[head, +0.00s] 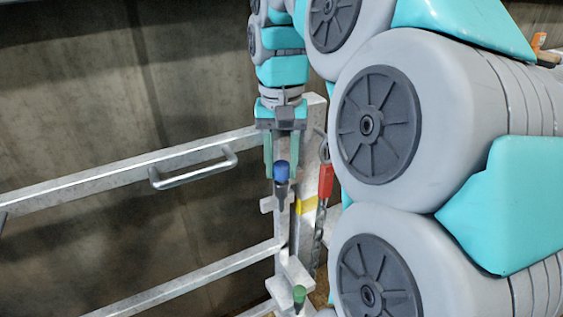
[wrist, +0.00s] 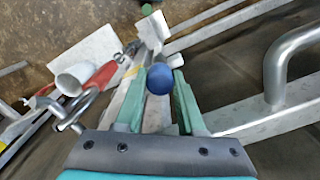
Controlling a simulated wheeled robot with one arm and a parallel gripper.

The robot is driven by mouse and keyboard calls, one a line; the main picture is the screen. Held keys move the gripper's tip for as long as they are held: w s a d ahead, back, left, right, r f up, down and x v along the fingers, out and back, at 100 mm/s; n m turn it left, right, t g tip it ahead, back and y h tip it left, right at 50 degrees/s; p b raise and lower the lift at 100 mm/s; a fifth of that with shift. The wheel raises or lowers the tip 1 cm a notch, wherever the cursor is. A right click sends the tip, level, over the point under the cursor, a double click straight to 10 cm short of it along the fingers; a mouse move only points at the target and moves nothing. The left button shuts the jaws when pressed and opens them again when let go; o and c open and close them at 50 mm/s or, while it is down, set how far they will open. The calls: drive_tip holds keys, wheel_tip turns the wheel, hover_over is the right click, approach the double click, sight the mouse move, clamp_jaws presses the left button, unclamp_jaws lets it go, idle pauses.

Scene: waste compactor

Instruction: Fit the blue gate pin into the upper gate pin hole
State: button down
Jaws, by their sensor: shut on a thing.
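The blue gate pin (head: 281,172) has a blue head and a dark shaft that points down. My gripper (head: 282,177) is shut on it, one green finger on each side of the head. The blue head also shows between the fingers in the wrist view (wrist: 161,79). The upper bracket (head: 268,204) juts from the gate post right at the lower shaft. The upper gate pin hole itself is hidden, and I cannot tell whether the tip is above, beside or in it.
A green-topped pin (head: 299,294) stands at the lower bracket (head: 294,270). A red tag (head: 326,181) and chain (head: 318,240) hang to the right of the post (head: 311,160). A gate rail with a bent handle (head: 195,172) extends left.

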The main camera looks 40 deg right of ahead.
drive_tip(key=shift+c, duration=2.2)
unclamp_jaws()
drive_tip(key=shift+c, duration=0.4)
drive_tip(key=shift+r, duration=0.1)
drive_tip(key=shift+r+p, duration=1.65)
drive_tip(key=shift+r, duration=1.8)
drive_tip(key=shift+s, duration=0.1)
